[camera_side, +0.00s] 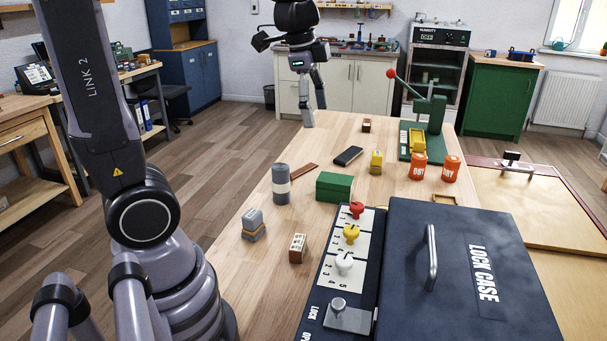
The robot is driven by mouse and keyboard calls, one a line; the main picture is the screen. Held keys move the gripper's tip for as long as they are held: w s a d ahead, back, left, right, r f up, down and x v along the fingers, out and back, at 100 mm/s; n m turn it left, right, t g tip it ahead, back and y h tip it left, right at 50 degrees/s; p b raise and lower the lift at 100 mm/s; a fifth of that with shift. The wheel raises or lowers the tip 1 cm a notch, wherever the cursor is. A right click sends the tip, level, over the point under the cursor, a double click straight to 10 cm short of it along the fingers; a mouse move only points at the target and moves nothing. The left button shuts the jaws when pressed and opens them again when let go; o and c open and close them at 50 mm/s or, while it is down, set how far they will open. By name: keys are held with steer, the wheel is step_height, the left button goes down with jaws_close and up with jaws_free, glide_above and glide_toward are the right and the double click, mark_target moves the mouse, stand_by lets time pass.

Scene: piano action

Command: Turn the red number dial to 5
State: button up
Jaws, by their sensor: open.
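The red number dial (356,208) is a small red knob on the number panel of the dark blue lock case (395,290). It is the farthest of the knobs in a row. The number it points at is too small to read. A yellow knob (350,232) and a white knob (343,262) follow nearer the camera, each on a white number plate. My gripper (313,112) is open and empty, fingers down, over the far left end of the table, well apart from the dial.
A green box (334,187) stands just beyond the panel. A grey cylinder (281,184), small blocks (297,248) and a black item (348,156) lie on the wooden table (230,300). Orange cans (450,168) and a green press with a red-knobbed lever (433,112) stand at the back right.

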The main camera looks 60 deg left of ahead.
steer(key=w+f+m+g, duration=0.1)
steer(key=w+f+m, duration=0.4)
steer(key=w, duration=0.2)
steer(key=m+g, duration=0.1)
steer(key=m, duration=0.4)
glide_toward(357, 205)
steer(key=f, duration=0.9)
steer(key=shift+w+d+f, duration=0.15)
steer(key=shift+d+f, duration=0.05)
steer(key=shift+f, duration=0.05)
jaws_close()
